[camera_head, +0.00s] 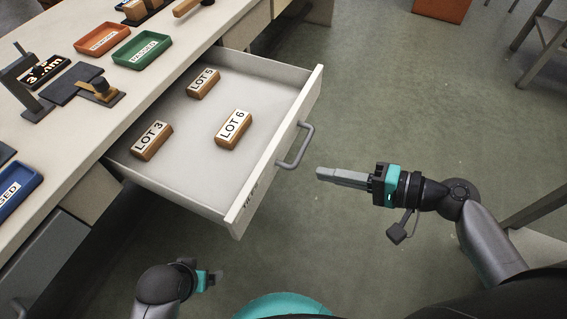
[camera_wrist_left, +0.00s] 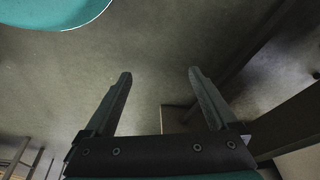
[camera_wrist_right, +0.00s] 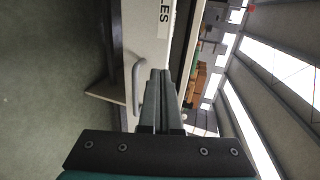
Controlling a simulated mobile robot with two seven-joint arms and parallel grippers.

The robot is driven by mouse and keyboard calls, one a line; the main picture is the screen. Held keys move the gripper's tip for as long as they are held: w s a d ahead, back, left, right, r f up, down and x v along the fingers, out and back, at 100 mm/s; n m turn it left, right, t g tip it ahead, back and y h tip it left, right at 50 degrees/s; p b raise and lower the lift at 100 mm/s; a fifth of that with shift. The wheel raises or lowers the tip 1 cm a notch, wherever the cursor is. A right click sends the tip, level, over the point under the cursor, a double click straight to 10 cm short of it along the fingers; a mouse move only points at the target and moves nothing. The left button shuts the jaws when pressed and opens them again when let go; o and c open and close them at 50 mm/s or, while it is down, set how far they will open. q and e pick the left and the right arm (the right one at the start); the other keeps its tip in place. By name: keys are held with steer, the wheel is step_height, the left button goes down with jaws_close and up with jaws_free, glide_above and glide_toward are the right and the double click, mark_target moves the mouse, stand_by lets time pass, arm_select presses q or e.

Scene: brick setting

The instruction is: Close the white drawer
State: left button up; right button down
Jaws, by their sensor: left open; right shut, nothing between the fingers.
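The white drawer (camera_head: 276,153) is pulled out from the bench in the head view. Its grey bar handle (camera_head: 296,147) is on the front panel. Three wooden blocks lie inside, labelled LOT 5 (camera_head: 203,83), LOT 3 (camera_head: 152,141) and LOT 6 (camera_head: 233,130). My right gripper (camera_head: 320,174) is shut and empty, just in front of the handle and apart from the drawer front. The right wrist view shows the handle (camera_wrist_right: 137,88) beside the shut fingers (camera_wrist_right: 160,75). My left gripper (camera_head: 219,275) is low, near my base; its fingers (camera_wrist_left: 160,75) are open and empty.
The bench top (camera_head: 185,60) carries a red tray (camera_head: 102,39), a green tray (camera_head: 142,48), a blue tray (camera_head: 17,190) and a dark clamp-like tool (camera_head: 25,80). The floor (camera_head: 400,90) right of the drawer is clear. A metal-legged table stands at the upper right.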

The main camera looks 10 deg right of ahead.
mark_target(269, 160)
steer(key=x, duration=0.3)
steer(key=b+x, duration=0.1)
steer(key=x, duration=0.5)
steer(key=shift+w+a+r+b, duration=0.1)
steer(key=shift+w+r+b, duration=0.05)
steer(key=shift+r+b, duration=0.2)
arm_select(q)
steer(key=shift+t, duration=0.4)
steer(key=r, duration=0.2)
steer(key=w+r, duration=0.1)
steer(key=r, duration=0.1)
steer(key=shift+w+r, duration=0.1)
steer(key=shift+r, duration=0.1)
arm_select(e)
steer(key=shift+w+a, duration=0.2)
steer(key=shift+a, duration=0.15)
